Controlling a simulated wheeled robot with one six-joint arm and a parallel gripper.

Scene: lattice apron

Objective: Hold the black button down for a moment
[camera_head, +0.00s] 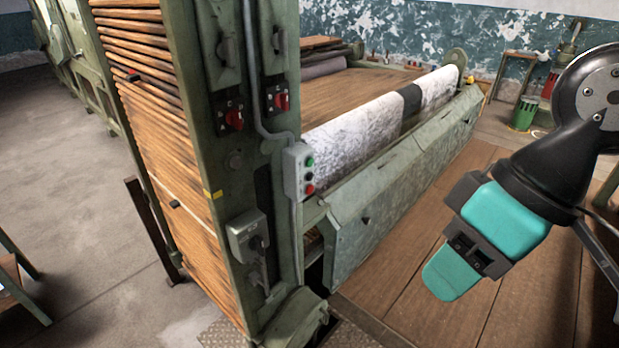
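A small grey control box (297,172) is fixed to the front edge of the green machine's post. Its face carries a green button (310,162) at the top, a small dark button (309,176) that looks black in the middle, and a red button (310,189) at the bottom. My gripper (452,275), with teal parts, hangs at the right over the wooden floor, well apart from the box and pointing down and to the left. I see no object at its tip. The gap between its fingers does not show clearly.
Two red rotary switches (235,118) sit higher on the post, and a grey box (247,236) is mounted lower. A long white roll (365,125) and a green sloping panel (400,190) run back to the right. The space between my gripper and the control box looks open.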

